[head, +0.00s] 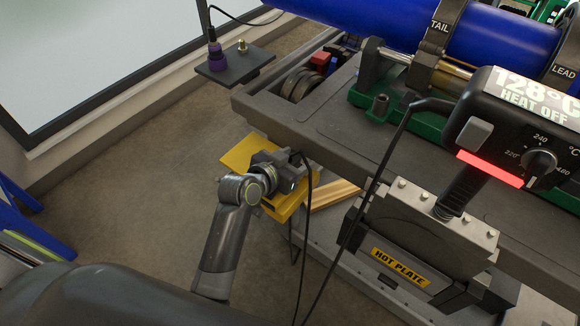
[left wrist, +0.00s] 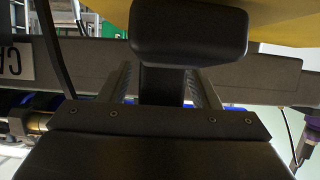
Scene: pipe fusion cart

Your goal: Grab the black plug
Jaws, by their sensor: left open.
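My left gripper (head: 278,170) is at the yellow box below the cart's left edge. In the left wrist view its two fingers (left wrist: 160,88) stand apart, open. A black block with a narrower stem, which looks like the black plug (left wrist: 188,32), is straight ahead, and its stem shows between the fingers. I see no clear contact with either finger. In the head view the gripper mostly hides the plug, and I cannot tell it from the gripper. A black cable (head: 306,205) hangs down just right of the gripper. My right gripper is not in view.
The yellow box (head: 240,155) lies under the cart edge (head: 300,125). A heater unit (head: 515,130) and hot plate (head: 415,240) stand at right, with a cable hanging across. A purple connector (head: 214,52) stands on a small shelf (head: 235,66).

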